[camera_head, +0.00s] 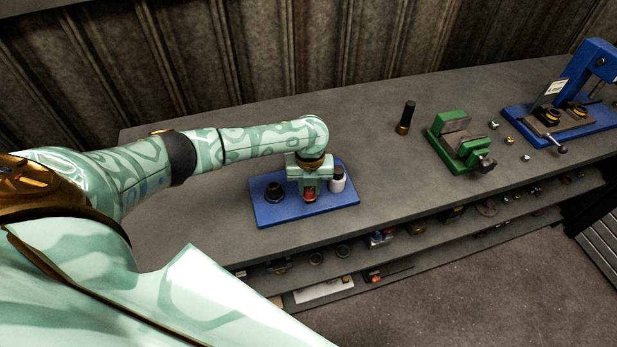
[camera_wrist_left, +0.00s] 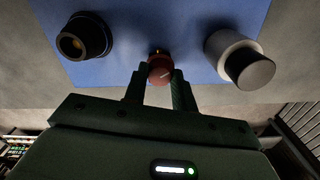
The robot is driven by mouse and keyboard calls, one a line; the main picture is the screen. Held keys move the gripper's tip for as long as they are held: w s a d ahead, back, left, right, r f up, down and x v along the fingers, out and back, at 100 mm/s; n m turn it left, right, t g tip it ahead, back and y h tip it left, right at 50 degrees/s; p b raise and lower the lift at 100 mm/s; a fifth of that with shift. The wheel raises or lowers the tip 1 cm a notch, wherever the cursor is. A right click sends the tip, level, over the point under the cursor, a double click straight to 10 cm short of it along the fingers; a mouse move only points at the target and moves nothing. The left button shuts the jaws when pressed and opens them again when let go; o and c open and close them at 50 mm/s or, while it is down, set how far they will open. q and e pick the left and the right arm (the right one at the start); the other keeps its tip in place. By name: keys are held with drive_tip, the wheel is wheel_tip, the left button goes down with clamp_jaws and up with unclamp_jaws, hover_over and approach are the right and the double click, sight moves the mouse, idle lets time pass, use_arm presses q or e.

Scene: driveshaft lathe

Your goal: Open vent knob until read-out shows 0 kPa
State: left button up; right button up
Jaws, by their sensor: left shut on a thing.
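The red vent knob (camera_head: 310,195) sits near the front of a blue base plate (camera_head: 345,198) on the bench. In the left wrist view the knob (camera_wrist_left: 160,70) shows a pale line on its face and lies between the two fingers. My left gripper (camera_head: 309,188) reaches down over the plate and is shut on the knob; its fingers (camera_wrist_left: 160,88) are on either side of it. A pressure read-out cannot be made out in either view. My right gripper is not in view.
On the plate, a black fitting (camera_head: 274,191) stands left of the knob and a white cylinder with a dark cap (camera_head: 337,180) stands right. A black cylinder (camera_head: 405,118), a green vise (camera_head: 459,142) and a blue press (camera_head: 580,90) stand further right.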

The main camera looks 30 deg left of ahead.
use_arm(q)
drive_tip(key=n+p, duration=0.2)
drive_tip(key=n, duration=0.1)
drive_tip(key=shift+r+p, duration=0.25)
drive_tip(key=shift+p, duration=0.05)
drive_tip(key=n+p, duration=0.2)
drive_tip(key=shift+f+n, duration=0.1)
drive_tip(key=shift+n, duration=0.2)
drive_tip(key=n+p, duration=0.2)
drive_tip(key=n, duration=0.1)
drive_tip(key=shift+f+n+p, duration=0.1)
drive_tip(key=shift+n+p, duration=0.65)
drive_tip(key=shift+n, duration=0.95)
drive_tip(key=o, duration=1)
